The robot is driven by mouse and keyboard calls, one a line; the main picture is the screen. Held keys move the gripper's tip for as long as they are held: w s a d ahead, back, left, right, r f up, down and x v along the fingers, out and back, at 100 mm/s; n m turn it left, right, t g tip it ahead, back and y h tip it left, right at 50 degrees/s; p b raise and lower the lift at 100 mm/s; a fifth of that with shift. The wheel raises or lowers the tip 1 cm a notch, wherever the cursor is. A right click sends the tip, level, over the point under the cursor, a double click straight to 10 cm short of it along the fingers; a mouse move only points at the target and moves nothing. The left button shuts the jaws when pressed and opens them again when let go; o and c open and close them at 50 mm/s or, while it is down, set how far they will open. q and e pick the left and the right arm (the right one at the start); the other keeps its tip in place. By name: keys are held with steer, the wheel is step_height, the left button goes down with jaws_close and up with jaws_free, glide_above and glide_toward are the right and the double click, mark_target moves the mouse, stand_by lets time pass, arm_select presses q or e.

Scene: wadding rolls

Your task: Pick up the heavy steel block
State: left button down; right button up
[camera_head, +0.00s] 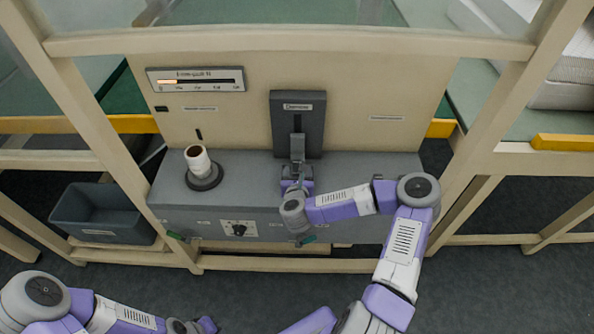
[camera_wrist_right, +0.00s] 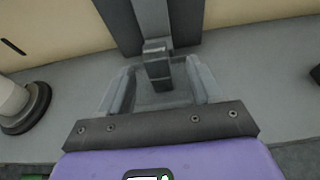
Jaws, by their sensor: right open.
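A grey, steel-looking block (camera_wrist_right: 157,68) shows in the right wrist view, at the lower end of an upright grey bar (camera_wrist_right: 151,18). I cannot tell whether it is separate from the bar. My right gripper (camera_wrist_right: 160,76) is open, with one finger on each side of the block and visible gaps between. In the head view the right gripper (camera_head: 297,172) is in front of the dark upright panel (camera_head: 284,110), above the grey bench, and largely hides the block.
A white roll on a dark round base (camera_head: 204,178) stands left on the grey bench (camera_head: 350,166). A gauge (camera_head: 196,80) is on the beige back board. A dark bin (camera_head: 105,214) is at left. Beige frame posts and a top rail surround the bench.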

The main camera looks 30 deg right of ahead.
mark_target(297, 168)
steer(key=b+x, duration=0.1)
steer(key=x, duration=0.4)
steer(key=shift+w+a+f, duration=0.1)
steer(key=shift+w+a, duration=0.05)
steer(key=shift+c, duration=0.2)
jaws_close()
